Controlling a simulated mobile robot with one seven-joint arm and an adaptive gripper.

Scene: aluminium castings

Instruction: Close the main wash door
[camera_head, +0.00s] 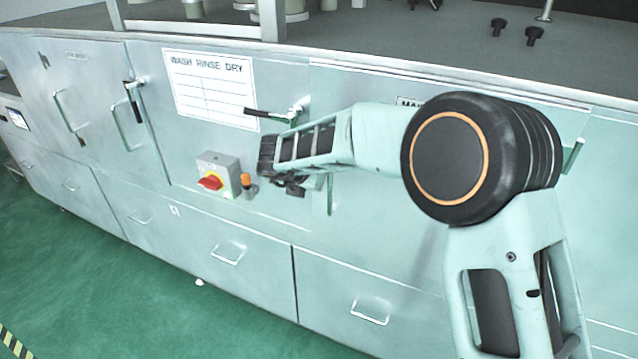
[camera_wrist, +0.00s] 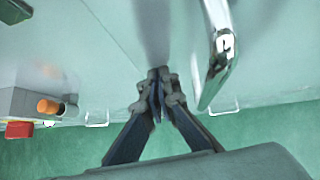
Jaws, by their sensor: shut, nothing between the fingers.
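The main wash door (camera_head: 380,215) is the pale panel behind my arm, its label partly covered. It looks nearly flush with the cabinet front, but I cannot tell whether it is fully closed. A slim upright handle (camera_head: 330,190) is on its left side; a metal bar handle (camera_wrist: 218,50) is close to the right of my fingers in the wrist view. A black-gripped latch lever (camera_head: 265,113) points left above my gripper. My gripper (camera_head: 290,187) is shut and empty, close in front of the panel seam; its fingertips (camera_wrist: 158,80) meet in the wrist view.
A red-and-yellow rotary switch on a grey box (camera_head: 218,176) and an orange button (camera_head: 248,184) stick out left of my gripper. Drawers with handles (camera_head: 370,312) run below. Another door (camera_head: 75,95) is at far left. The green floor (camera_head: 120,300) in front is clear.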

